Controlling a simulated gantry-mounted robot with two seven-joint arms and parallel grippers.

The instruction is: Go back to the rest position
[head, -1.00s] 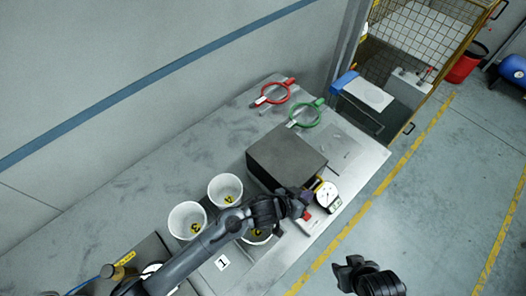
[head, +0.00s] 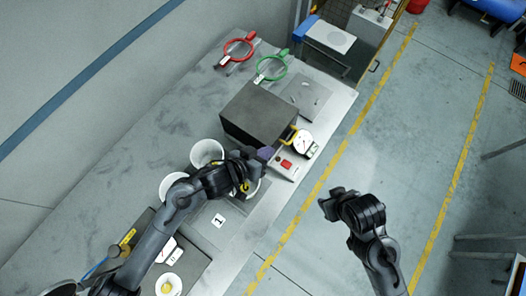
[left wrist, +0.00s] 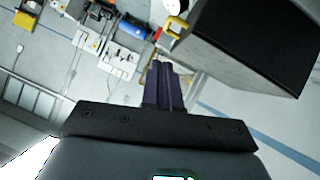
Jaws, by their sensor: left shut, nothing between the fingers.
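My left gripper (head: 265,154) is shut and empty. It is above the table edge side, just in front of the dark grey box (head: 258,112) and left of the red-button panel (head: 284,170). In the left wrist view its dark fingers (left wrist: 163,85) are together, with the box (left wrist: 245,35) at upper right. My left arm partly covers the white cups behind it. My right gripper (head: 328,205) is over the open floor, right of the table; its finger gap is not clear.
White cups (head: 206,152) stand left of my left gripper. A gauge (head: 303,144) is beside the box. Red (head: 238,50) and green (head: 272,66) rings lie at the back of the table (head: 140,140). Floor right of the table is free around my right arm.

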